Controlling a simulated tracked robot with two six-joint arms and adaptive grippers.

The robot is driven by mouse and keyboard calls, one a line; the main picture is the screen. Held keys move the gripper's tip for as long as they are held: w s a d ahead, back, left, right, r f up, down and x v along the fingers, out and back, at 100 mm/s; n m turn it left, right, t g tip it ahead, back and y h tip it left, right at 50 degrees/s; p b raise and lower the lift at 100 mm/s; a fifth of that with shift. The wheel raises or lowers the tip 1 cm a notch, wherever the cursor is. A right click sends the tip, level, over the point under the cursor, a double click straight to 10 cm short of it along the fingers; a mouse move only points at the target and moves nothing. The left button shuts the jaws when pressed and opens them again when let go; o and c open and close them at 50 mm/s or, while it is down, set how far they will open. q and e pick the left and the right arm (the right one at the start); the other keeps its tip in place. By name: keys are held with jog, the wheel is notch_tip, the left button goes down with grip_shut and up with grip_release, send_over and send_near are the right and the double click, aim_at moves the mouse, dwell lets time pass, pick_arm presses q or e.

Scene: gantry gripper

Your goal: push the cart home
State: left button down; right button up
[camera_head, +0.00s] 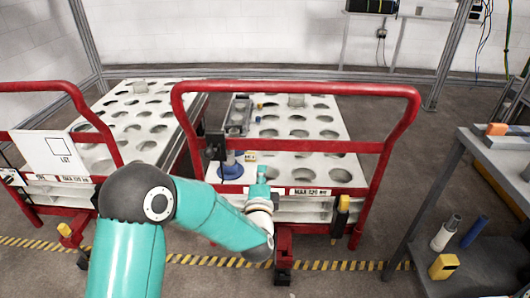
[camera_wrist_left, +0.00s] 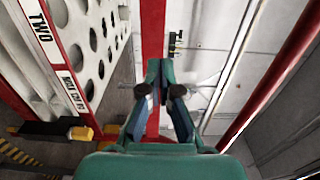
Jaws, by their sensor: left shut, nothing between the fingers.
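Two carts with white, hole-filled tops and red frames stand side by side in the head view. The middle cart (camera_head: 318,168) has a tall red push handle (camera_head: 297,88) and a label reading MAX 120 kg. The left cart (camera_head: 122,105) carries a white LOT sign. My left gripper (camera_head: 263,172) is shut and empty at the near end of the middle cart, just below its red crossbar (camera_head: 340,147). In the left wrist view the shut fingers (camera_wrist_left: 166,70) point along a red bar (camera_wrist_left: 152,35); I cannot tell whether they touch it. My right gripper is out of view.
Yellow-black floor tape (camera_head: 335,265) runs across in front of the carts. A grey workbench (camera_head: 463,170) with tools and a lower shelf stands at the right. A metal gantry post (camera_head: 450,55) stands behind. Some floor is clear between the middle cart and the bench.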

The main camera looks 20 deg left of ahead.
aim_at(264, 143)
pick_arm(q)
jog(key=b+x, duration=0.1)
jog(key=x, duration=1.1)
jog(key=shift+f+b, duration=0.1)
jog(key=shift+b, duration=0.2)
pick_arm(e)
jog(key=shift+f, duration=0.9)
